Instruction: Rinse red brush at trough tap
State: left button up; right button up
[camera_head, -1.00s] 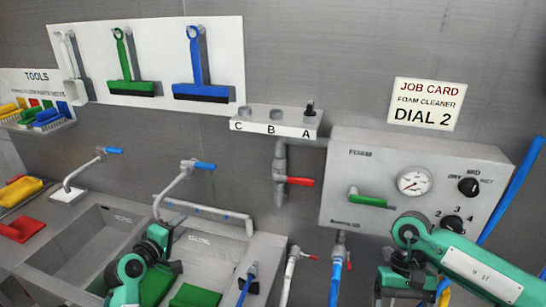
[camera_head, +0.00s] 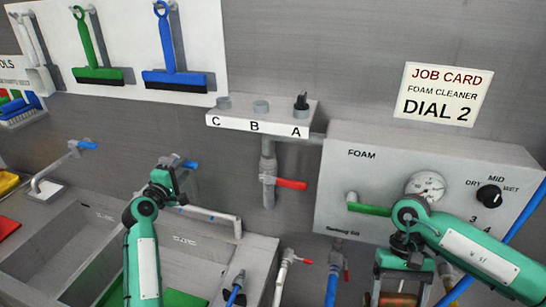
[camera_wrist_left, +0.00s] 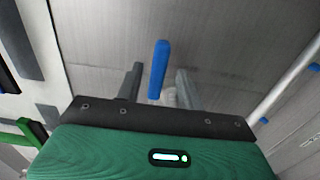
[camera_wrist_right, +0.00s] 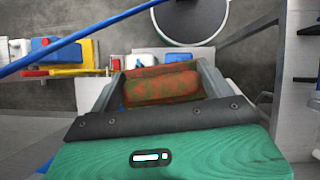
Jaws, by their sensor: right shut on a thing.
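The trough tap's blue lever (camera_head: 190,165) stands at the back of the trough (camera_head: 255,262). My left gripper (camera_head: 172,166) is up at this tap. In the left wrist view, the blue lever (camera_wrist_left: 159,70) shows between the spread fingers of my left gripper (camera_wrist_left: 160,82), with gaps on both sides. My right gripper (camera_wrist_right: 160,85) is shut on the red brush (camera_wrist_right: 162,87), whose face shows green-brown dirt. In the head view, my right gripper is low at the right, below the foam panel, and only part of the brush shows there.
A second tap (camera_head: 88,145) with a blue lever stands further left. The foam panel (camera_head: 345,195) sticks out above my right arm. A red-handled valve (camera_head: 292,184) and hoses (camera_head: 333,278) hang between my arms. A green item (camera_head: 183,298) lies in the right basin.

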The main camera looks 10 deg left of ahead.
aim_at(184, 166)
pick_arm(q)
jog(key=w, duration=0.2)
jog(key=shift+w+d+f+b, duration=0.1)
jog(key=shift+w+d+b, duration=0.1)
jog(key=shift+w+b, duration=0.2)
jog(key=shift+w+d+r, duration=0.1)
jog(key=shift+w+r, duration=0.1)
jog(key=shift+w, duration=0.3)
jog(key=shift+w+f, duration=0.1)
jog(key=shift+w, duration=0.4)
jog(key=shift+c, duration=0.2)
jog(key=shift+s, duration=0.15)
grip_shut()
